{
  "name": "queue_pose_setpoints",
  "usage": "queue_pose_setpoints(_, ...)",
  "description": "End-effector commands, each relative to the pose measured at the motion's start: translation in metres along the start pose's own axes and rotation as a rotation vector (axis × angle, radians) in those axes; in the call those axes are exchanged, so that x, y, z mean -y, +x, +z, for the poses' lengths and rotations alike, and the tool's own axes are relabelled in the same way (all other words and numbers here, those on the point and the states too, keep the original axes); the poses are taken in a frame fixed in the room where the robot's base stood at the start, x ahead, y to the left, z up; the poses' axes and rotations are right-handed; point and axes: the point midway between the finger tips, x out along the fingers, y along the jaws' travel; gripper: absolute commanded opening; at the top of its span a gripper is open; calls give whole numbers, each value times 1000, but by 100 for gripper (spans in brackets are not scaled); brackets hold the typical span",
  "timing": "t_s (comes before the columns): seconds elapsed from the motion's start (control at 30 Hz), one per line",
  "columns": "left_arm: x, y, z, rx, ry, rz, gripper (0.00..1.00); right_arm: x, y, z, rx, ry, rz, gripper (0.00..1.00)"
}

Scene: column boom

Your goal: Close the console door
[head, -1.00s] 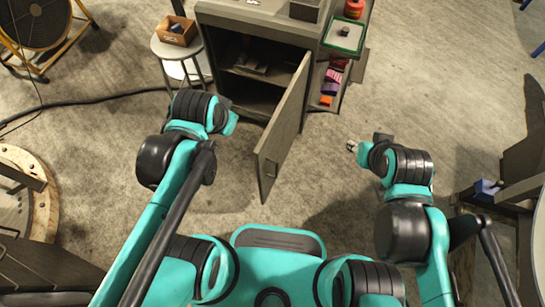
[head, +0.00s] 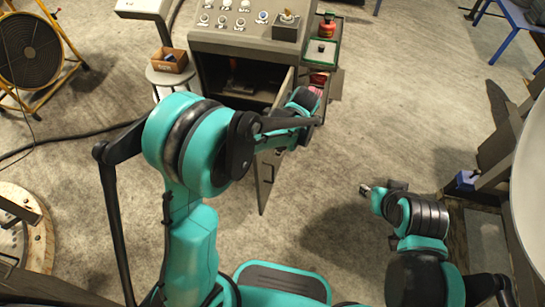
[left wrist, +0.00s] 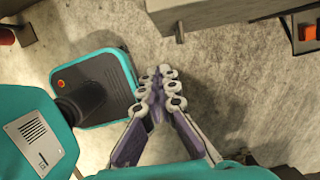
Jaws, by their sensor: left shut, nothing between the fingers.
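The grey console (head: 240,50) stands ahead with its lower compartment open. Its door (head: 268,180) stands swung out toward me, hinged on the right side of the opening, with a handle near its free edge. My left arm crosses in front of the door's upper part, its wrist (head: 302,100) to the right of the door. In the left wrist view my left gripper (left wrist: 158,88) is shut and empty. The door's edge (left wrist: 215,12) and handle (left wrist: 180,33) show beyond the fingertips, apart from them. My right gripper (head: 366,189) is low over the floor at right, its jaws too small to judge.
A stool with a cardboard box (head: 169,61) stands left. A fan (head: 30,50) is far left. The floor between door and right arm is clear.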

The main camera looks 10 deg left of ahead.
Motion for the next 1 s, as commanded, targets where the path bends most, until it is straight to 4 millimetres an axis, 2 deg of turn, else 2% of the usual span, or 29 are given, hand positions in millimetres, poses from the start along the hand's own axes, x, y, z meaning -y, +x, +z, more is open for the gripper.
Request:
queue_pose_setpoints(0.43,0,95,0,-1,-6,-2,0,0,37,26,0,0,0,40)
queue_pose_setpoints(0.53,0,96,17,-1,-8,-1,0,0,41,29,0,0,0,40)
queue_pose_setpoints(0.7,0,99,34,-1,-7,-1,0,0,45,32,0,0,0,40)
queue_pose_setpoints(1.0,0,98,39,-1,-4,-2,0,0,45,32,0,0,0,40)
